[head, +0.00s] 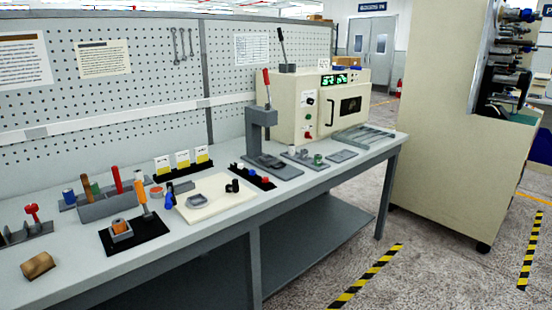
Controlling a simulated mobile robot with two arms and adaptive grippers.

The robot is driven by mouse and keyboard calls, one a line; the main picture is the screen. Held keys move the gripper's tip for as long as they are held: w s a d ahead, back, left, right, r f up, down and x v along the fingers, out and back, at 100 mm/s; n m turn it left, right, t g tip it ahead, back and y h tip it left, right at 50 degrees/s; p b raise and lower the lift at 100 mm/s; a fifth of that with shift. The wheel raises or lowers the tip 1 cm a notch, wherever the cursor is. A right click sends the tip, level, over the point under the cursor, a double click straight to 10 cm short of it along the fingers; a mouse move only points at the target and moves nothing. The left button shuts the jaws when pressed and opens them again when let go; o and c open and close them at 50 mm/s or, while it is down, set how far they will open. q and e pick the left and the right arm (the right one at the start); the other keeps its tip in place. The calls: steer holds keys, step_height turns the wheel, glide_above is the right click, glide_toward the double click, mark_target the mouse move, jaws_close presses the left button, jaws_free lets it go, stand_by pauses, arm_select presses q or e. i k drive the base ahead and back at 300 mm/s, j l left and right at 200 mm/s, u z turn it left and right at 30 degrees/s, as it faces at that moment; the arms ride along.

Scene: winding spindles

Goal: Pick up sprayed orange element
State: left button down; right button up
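An orange piece (120,227) sits in a small grey holder (122,237) on a black mat (148,240) at the left front of the workbench. A tool with an orange upper part (140,188) stands tilted right behind it on the same mat. A flat orange disc (156,191) lies farther back. I cannot tell which of these is the sprayed element. Neither of my grippers is in view.
The grey workbench (230,218) also holds a brown block (38,265), a grey tool rack (107,207), a cream board (215,208), a press (262,130) and a cream machine (305,105). A tall beige cabinet (435,130) stands right. The aisle floor is clear.

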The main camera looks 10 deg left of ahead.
mark_target(118, 225)
steer(key=u, duration=1.3)
steer(key=i+j+z, duration=0.2)
steer(key=j, duration=0.25)
steer(key=i+j+z, duration=0.15)
steer(key=i+j, duration=0.2)
steer(key=j, duration=0.1)
